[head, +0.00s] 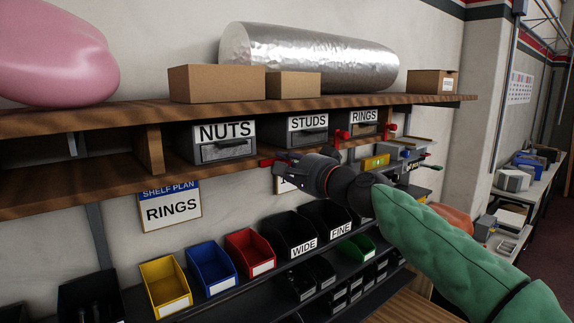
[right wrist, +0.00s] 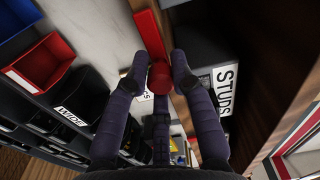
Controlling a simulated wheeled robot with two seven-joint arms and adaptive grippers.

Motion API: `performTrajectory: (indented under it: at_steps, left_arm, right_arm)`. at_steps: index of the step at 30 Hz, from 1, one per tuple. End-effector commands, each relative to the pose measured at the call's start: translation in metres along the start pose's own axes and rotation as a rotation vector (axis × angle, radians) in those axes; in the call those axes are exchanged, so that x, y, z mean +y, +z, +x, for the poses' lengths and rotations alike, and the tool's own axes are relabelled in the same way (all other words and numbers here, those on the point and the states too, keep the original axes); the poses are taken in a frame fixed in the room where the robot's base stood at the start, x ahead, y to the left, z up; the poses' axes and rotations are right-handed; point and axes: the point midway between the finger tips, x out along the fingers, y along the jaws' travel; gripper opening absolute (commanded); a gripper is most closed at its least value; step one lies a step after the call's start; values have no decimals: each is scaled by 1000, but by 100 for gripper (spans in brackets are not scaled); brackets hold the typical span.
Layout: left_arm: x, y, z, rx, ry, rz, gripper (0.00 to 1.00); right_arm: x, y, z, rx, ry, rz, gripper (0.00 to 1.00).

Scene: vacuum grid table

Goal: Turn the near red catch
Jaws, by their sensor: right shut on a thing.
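A red catch (head: 266,162) sits on the shelf's lower front edge, between the NUTS and STUDS drawers. In the right wrist view the catch shows as a long red bar (right wrist: 150,35) with a round red knob (right wrist: 160,78). My right gripper (head: 287,166) reaches in from the right and is shut on the catch; in the right wrist view its fingers (right wrist: 157,78) stand on either side of the knob. The fingers partly hide the catch in the head view. More red catches (head: 342,135) (head: 390,128) flank the RINGS drawer (head: 364,124). My left gripper is out of view.
The NUTS drawer (head: 223,144) and STUDS drawer (head: 305,131) sit under the upper shelf (head: 130,115). Coloured bins, including a blue one (head: 211,267), stand below. A RINGS sign (head: 170,208) hangs on the wall. Cardboard boxes and a silver roll (head: 310,55) lie on top.

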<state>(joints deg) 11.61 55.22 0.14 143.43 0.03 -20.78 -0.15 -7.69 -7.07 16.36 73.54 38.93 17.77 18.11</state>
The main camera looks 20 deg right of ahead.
Motion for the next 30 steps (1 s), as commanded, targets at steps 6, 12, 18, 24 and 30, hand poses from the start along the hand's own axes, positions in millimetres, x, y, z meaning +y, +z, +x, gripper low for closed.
performTrajectory:
  at_steps: [6,12,18,24,30]
  left_arm:
    - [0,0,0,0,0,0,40]
    - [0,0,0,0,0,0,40]
    - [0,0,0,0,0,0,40]
    - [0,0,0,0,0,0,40]
    - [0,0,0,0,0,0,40]
  right_arm:
    - [0,2,1,-5,1,2,38]
    - [0,1,0,-3,0,0,46]
    - [0,0,-1,-1,0,-1,46]
    - [-1,0,-19,1,0,-2,46]
    - [-1,0,-52,1,-1,-2,46]
